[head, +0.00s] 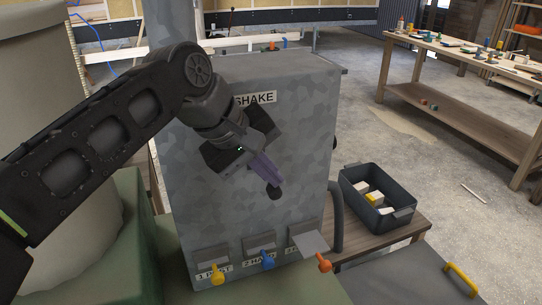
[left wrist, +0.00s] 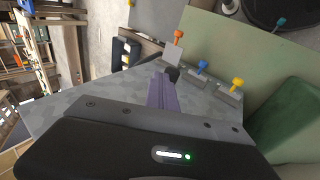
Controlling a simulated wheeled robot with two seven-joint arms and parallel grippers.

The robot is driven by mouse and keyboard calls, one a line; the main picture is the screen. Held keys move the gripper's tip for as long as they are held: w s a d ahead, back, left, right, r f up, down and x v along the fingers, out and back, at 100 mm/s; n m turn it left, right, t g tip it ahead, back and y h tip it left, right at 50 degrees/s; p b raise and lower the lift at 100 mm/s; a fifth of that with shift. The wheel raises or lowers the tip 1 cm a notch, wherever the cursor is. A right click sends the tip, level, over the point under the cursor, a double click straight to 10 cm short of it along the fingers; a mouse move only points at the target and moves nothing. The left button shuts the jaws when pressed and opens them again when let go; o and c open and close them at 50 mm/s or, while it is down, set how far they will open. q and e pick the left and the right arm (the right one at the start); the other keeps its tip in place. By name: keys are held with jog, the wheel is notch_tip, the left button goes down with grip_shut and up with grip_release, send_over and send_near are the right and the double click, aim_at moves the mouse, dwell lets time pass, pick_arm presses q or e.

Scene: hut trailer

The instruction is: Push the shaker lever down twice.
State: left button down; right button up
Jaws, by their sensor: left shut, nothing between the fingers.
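A grey metal cabinet (head: 300,130) bears a SHAKE label (head: 262,98) near its top. A dark round knob (head: 274,193), which looks like the end of the shaker lever, stands out from its front below the label. The knob also shows in the left wrist view (left wrist: 172,74). The rest of the lever is hidden behind my gripper. My left gripper (head: 266,172) is shut and empty, its purple fingers pointing down at the knob. The fingertips (left wrist: 161,92) are right at the knob; I cannot tell whether they touch. My right gripper is not in view.
Yellow (head: 217,273), blue (head: 267,260) and orange (head: 323,262) small levers line the cabinet's lower front. A dark bin (head: 376,212) with blocks stands on a low wooden bench to the right. A workbench (head: 440,48) with small items stands farther back. Concrete floor lies open between.

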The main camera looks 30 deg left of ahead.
pick_arm(q)
jog(key=shift+f, duration=0.2)
jog(key=shift+r, duration=0.15)
dwell(0.6)
jog(key=shift+w+a+r+p, duration=0.2)
jog(key=shift+a+r+p, duration=0.1)
jog(key=shift+r+p, duration=0.5)
jog(key=shift+w+a+r+p, duration=0.2)
jog(key=shift+a+r+p, duration=0.05)
jog(key=shift+r+p, duration=0.5)
jog(key=shift+w+a+r+p, duration=0.2)
jog(key=shift+a+r+p, duration=0.1)
jog(key=shift+r+p, duration=0.5)
jog(key=shift+w+a+r+p, duration=0.15)
jog(key=shift+a+r+p, duration=0.1)
jog(key=shift+r+p, duration=0.3)
jog(key=shift+w+a+r+p, duration=0.15)
jog(key=shift+a+r+p, duration=0.05)
jog(key=shift+r+p, duration=0.25)
jog(key=r+p, duration=0.1)
jog(key=a+r+p, duration=0.1)
jog(key=r+p, duration=0.1)
jog(key=w+r+p, duration=0.1)
jog(key=shift+w+a+r, duration=0.1)
jog(key=shift+a+r, duration=0.2)
jog(key=shift+a, duration=0.05)
